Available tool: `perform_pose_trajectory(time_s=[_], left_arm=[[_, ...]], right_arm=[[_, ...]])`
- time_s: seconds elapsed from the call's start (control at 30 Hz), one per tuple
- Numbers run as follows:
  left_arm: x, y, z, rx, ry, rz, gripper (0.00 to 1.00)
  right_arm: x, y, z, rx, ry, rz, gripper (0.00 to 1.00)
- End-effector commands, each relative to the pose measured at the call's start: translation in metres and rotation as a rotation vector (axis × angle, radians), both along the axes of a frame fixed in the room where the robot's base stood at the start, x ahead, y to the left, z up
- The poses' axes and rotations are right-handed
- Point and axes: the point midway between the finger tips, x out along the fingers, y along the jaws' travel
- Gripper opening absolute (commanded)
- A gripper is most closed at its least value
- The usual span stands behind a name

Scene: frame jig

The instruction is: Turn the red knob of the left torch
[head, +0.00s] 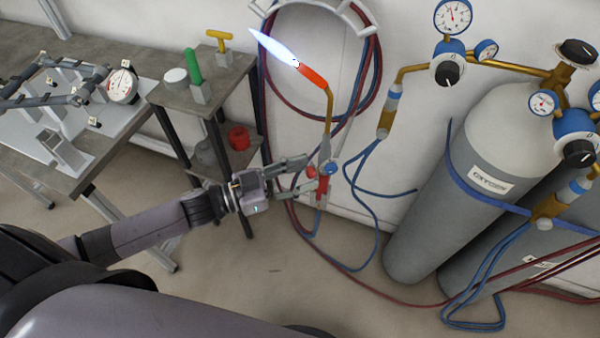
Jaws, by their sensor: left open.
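A lit torch stands upright in front of the wall, with a brass neck (329,105), a glowing orange tip and a blue-white flame (272,46) pointing up and left. Its red knob (311,172) sits on the left side of the body, and a blue knob (332,168) is on the right. My left gripper (308,175) comes in from the left with its fingers apart, one above and one below the red knob. I cannot tell whether the fingers touch it. My right gripper is out of view.
Red and blue hoses (373,75) hang coiled behind the torch and run across the floor. Grey gas cylinders (435,215) with gauges stand at right. A small stand (225,80) with green and yellow handles and a workbench (75,180) are at left.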

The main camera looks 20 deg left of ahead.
Motion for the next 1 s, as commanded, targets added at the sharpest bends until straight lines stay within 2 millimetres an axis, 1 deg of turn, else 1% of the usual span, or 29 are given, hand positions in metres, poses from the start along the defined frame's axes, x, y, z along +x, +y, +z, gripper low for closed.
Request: perform_pose_trajectory(time_s=[0.13, 0.77, 1.0], left_arm=[[-0.0001, 0.0002, -0.0002, 0.0, 0.0, 0.0, 0.42], [-0.0003, 0.0004, -0.0002, 0.0, 0.0, 0.0, 0.0], [-0.0004, 0.0005, 0.0, 0.003, -0.004, 0.0, 0.0]], right_arm=[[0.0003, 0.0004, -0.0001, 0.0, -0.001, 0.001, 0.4], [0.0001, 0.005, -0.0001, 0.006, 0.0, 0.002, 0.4], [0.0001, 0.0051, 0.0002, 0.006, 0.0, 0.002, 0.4]])
